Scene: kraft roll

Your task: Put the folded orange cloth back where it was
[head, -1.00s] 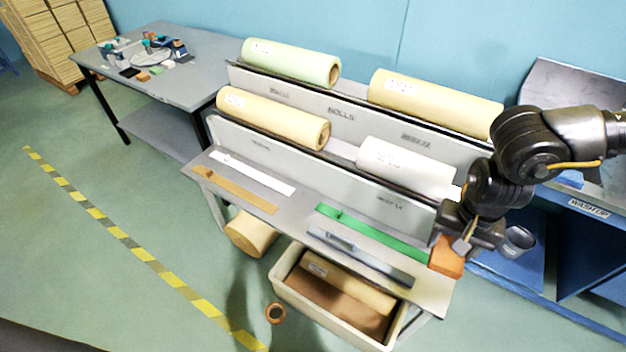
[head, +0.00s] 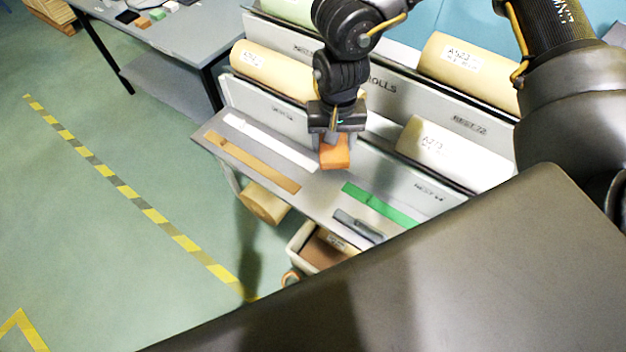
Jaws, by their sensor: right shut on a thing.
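The folded orange cloth (head: 335,154) is a small orange block shape in the middle of the head view. My right gripper (head: 335,138) points down and is shut on it. The cloth hangs over or close to the grey shelf top (head: 318,186), between the white strip and the green strip. I cannot tell whether it touches the shelf. My left gripper is not in view.
A white strip (head: 270,142), a brown strip (head: 255,163), a green strip (head: 380,204) and a grey tool (head: 357,226) lie on the shelf top. Paper rolls (head: 455,152) lie behind. A bin (head: 318,250) stands below. My own dark body covers the lower right.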

